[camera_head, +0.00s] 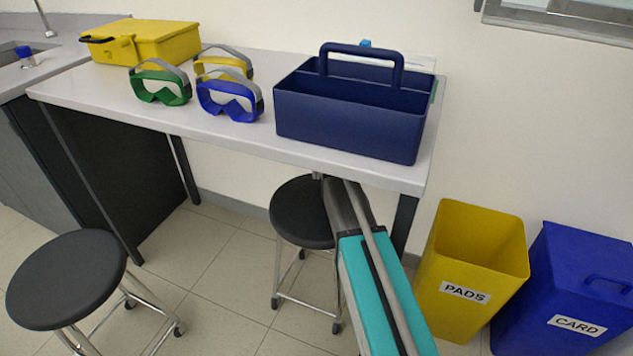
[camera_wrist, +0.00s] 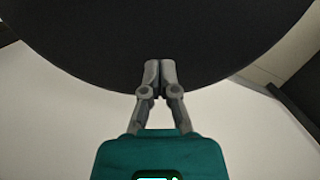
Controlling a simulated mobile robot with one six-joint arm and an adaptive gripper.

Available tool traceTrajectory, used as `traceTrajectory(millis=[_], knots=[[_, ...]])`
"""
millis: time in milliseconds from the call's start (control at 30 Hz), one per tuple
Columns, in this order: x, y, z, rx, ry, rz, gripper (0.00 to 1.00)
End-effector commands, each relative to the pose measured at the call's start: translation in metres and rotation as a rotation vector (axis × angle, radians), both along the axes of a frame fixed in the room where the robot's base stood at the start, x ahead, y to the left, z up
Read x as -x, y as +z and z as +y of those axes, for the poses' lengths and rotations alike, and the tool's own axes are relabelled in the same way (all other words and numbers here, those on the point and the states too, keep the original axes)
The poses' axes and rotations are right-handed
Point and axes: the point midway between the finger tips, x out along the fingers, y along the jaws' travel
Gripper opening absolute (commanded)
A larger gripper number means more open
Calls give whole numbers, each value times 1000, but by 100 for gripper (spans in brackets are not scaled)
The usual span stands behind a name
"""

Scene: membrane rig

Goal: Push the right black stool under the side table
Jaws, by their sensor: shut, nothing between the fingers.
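The right black stool (camera_head: 300,212) stands upright, its round seat partly below the front edge of the grey side table (camera_head: 100,105), near the table's right end. My teal and grey arm reaches past the seat's right side in the head view. My gripper's end is mostly hidden there by the arm and table edge. In the wrist view my gripper (camera_wrist: 160,68) is shut and empty, its fingertips overlapping the edge of the black seat (camera_wrist: 150,35). Whether they touch it I cannot tell. The left black stool (camera_head: 65,278) stands in front of the table's left end.
A yellow PADS bin (camera_head: 465,265) and a blue CARD bin (camera_head: 565,285) stand right of the table. A navy caddy (camera_head: 345,125), several goggles (camera_head: 230,100) and a yellow case (camera_head: 145,42) sit on top. Floor (camera_head: 205,255) between the stools is clear.

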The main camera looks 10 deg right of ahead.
Motion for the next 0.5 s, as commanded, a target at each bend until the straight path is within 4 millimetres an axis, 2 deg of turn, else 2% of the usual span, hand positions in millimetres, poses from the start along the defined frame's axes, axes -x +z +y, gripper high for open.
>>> traceTrajectory(millis=[33,200,500], knots=[[-14,0,-2,0,0,0,0],[-39,0,-9,0,-1,0,0],[-60,0,-13,0,-1,0,0]])
